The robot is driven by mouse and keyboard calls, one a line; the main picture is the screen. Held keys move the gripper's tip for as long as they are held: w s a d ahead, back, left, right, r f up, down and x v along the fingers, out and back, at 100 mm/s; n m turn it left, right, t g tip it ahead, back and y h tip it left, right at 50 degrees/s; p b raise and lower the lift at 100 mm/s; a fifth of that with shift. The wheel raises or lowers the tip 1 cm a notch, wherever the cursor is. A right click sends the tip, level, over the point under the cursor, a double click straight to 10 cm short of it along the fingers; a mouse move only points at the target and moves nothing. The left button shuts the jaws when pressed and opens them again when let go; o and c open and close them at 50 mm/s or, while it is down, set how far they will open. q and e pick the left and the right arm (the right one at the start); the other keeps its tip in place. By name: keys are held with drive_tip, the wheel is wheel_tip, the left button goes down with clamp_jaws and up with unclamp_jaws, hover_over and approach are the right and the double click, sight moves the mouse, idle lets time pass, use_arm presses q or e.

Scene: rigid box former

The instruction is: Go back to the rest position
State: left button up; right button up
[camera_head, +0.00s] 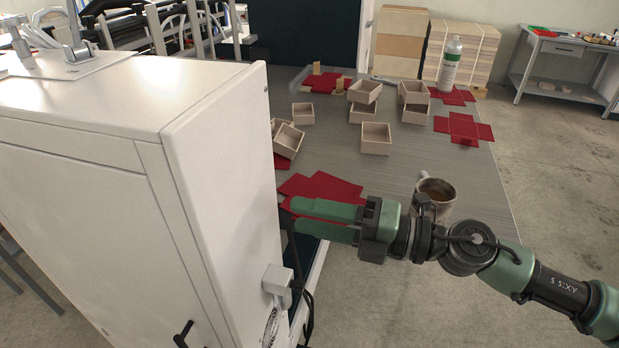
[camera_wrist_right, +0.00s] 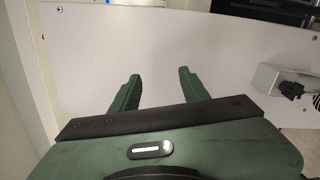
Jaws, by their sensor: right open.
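My right gripper (camera_head: 292,215) comes in from the right in the head view, low over the near left part of the table. Its green fingers point left toward the side of the white cabinet (camera_head: 222,150). In the right wrist view the two fingers (camera_wrist_right: 157,88) stand apart with nothing between them, in front of a pale panel. A grey box with a dark knob (camera_wrist_right: 285,82) sits on that panel at the right. My left gripper is not in view.
Several small wooden boxes (camera_head: 376,139) and red flat cutouts (camera_head: 464,129) lie on the grey table (camera_head: 410,165). A mug (camera_head: 437,196) stands close behind my right wrist. A white bottle (camera_head: 449,65) stands at the back. The table's middle right is clear.

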drive_tip(key=w+d+f+m+t+h, duration=0.1)
drive_tip(key=w+d+m+t+h, duration=0.4)
drive_tip(key=m+t+h, duration=0.95)
drive_tip(key=s+d+f+m+g+h, duration=0.1)
drive_tip(key=s+d+f+m+g, duration=0.1)
drive_tip(key=d+f+m+g, duration=0.4)
drive_tip(key=s+d+f+m+g+h, duration=0.1)
drive_tip(key=s+d+f+m, duration=0.25)
drive_tip(key=f+m, duration=0.55)
drive_tip(key=s+d+f+m+g, duration=0.2)
drive_tip(key=s+f+g, duration=0.3)
drive_tip(key=s+f, duration=0.4)
drive_tip(key=s+d+f+m+g, duration=0.25)
drive_tip(key=s+f+g, duration=0.3)
drive_tip(key=s, duration=0.55)
drive_tip(key=s+d+f+x, duration=0.1)
drive_tip(key=s+x, duration=0.2)
drive_tip(key=x, duration=0.9)
drive_tip(key=s+x, duration=0.2)
drive_tip(key=x, duration=0.9)
drive_tip(key=s+d+f+n+g, duration=0.1)
drive_tip(key=s+d+f, duration=0.2)
drive_tip(key=s+f, duration=1.5)
drive_tip(key=shift+s+d+f+g+h, duration=0.25)
drive_tip(key=shift+f+g+h, duration=0.1)
drive_tip(key=shift+f, duration=0.45)
